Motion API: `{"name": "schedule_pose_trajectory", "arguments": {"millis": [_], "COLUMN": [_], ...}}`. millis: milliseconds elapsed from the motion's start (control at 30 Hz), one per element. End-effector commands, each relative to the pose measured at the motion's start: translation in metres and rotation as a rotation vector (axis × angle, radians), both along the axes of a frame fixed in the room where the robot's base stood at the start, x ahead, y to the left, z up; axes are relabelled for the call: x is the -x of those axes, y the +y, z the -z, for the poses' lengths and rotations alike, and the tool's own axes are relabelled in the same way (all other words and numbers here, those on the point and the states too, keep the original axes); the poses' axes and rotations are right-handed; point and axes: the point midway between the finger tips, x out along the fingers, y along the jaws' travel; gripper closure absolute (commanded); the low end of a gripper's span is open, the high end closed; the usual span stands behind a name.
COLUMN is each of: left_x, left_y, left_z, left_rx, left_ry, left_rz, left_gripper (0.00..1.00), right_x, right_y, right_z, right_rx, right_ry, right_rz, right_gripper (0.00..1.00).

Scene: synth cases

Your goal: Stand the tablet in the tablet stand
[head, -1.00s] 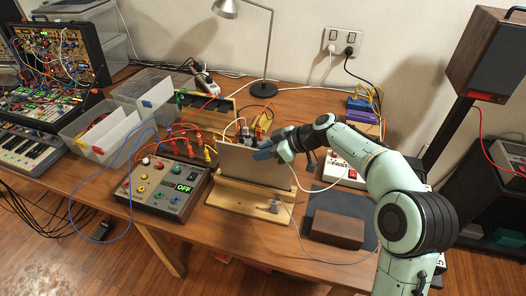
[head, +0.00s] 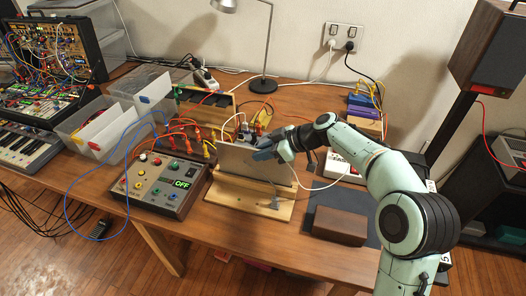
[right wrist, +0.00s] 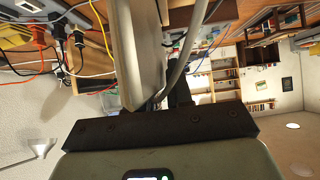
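The tablet (head: 240,162) is a thin grey-beige panel. It stands on its long edge, leaning back slightly, with its lower edge at the wooden tablet stand (head: 248,200) near the table's front. I cannot tell whether that edge is fully seated in the slot. My right gripper (head: 268,152) is at the tablet's upper right corner and appears closed on it. In the right wrist view the tablet shows nearly edge-on (right wrist: 140,45), with a dark finger close beside it; the other finger is hidden. My left gripper is not in view.
A control box (head: 160,185) with an OFF display sits left of the stand. A brown block (head: 340,226) lies on a dark mat to the right. A wooden rack (head: 205,105) with cables stands behind. A pale cable runs close to the gripper.

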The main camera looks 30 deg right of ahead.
Motion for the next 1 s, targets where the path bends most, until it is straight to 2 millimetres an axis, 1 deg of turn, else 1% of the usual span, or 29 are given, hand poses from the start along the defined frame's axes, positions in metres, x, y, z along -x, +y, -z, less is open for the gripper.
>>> {"name": "schedule_pose_trajectory", "arguments": {"millis": [33,67,333,433,567,700,733,1000], "left_x": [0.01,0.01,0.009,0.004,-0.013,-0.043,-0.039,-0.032], "left_y": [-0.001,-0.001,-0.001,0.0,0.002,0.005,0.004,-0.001], "left_z": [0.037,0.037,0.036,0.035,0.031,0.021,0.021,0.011], "left_rx": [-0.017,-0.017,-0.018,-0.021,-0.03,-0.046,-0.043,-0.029], "left_ry": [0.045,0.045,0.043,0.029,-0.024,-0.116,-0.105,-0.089], "left_rz": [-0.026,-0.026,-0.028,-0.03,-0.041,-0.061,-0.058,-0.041], "left_gripper": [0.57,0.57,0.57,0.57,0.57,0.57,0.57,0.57], "right_x": [-0.001,-0.001,0.0,0.0,0.0,0.0,0.007,0.048], "right_y": [0.0,0.0,0.0,0.0,0.0,0.0,-0.008,-0.043], "right_z": [0.005,0.005,0.007,0.007,0.007,0.006,-0.002,-0.046], "right_rx": [0.0,0.001,0.001,0.001,0.002,0.002,0.005,0.005], "right_ry": [0.0,0.001,0.006,0.005,0.004,0.004,0.001,-0.001], "right_rz": [0.0,0.0,0.0,0.0,0.0,0.0,0.005,0.004], "right_gripper": [0.61,0.57,0.57,0.57,0.57,0.57,0.57,0.57]}}
